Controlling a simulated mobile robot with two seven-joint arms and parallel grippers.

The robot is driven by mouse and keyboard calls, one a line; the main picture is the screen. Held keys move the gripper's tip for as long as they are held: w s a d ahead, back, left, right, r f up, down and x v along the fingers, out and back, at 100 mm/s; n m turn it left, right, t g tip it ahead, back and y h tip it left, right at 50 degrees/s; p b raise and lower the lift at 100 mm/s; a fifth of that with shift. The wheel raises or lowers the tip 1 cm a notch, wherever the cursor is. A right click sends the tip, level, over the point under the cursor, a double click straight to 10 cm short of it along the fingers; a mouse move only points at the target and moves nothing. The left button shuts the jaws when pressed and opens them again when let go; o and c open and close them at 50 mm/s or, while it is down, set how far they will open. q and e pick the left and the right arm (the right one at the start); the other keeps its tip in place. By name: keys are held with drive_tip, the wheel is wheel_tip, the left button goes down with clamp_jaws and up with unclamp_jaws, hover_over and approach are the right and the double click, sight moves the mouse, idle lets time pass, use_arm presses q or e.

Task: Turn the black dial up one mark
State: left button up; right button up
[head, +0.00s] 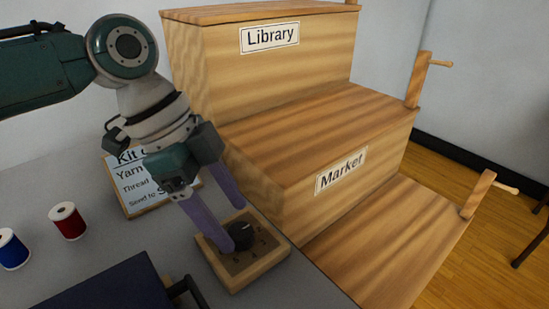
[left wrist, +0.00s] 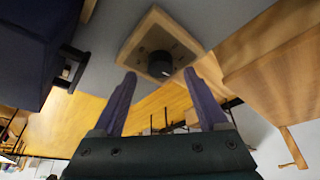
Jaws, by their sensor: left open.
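The black dial (head: 241,232) sits on a small wooden box with a dark top plate (head: 224,262) that has marks around the dial. The marks are too small to read surely. My left gripper (head: 222,240) is open, with its purple fingers pointing down at the box. One finger shows in front of the dial's left side and the other is behind it. In the left wrist view the dial (left wrist: 160,64) lies beyond the two spread fingertips, between their lines. I cannot tell whether a finger touches it. My right gripper is not in view.
A stepped wooden stand with Library (head: 270,37) and Market (head: 341,172) labels rises right of the box. A kit sign (head: 133,188) stands behind my gripper. Red (head: 67,221) and blue (head: 12,249) thread spools and a dark blue case (head: 105,288) are left.

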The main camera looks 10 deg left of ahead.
use_arm(q)
drive_tip(key=p+v, duration=0.1)
drive_tip(key=v, duration=0.6)
drive_tip(key=shift+r, duration=0.35)
drive_tip(key=shift+a, duration=0.1)
drive_tip(key=s+d+r+n+t+p, duration=0.1)
drive_tip(key=s+d+r+n+p, duration=0.5)
drive_tip(key=s+p, duration=0.6)
drive_tip(key=s+a+r+n+t+y+p, duration=0.2)
drive_tip(key=s+a+r+n+y+p, duration=0.2)
drive_tip(key=s+a+r+n+p, duration=0.5)
wheel_tip(320, 180, up, 38)
drive_tip(key=w+p, duration=0.1)
drive_tip(key=p, duration=3.7)
drive_tip(key=shift+d, duration=0.3)
drive_tip(key=shift+w+r, duration=0.1)
drive_tip(key=shift+r, duration=0.05)
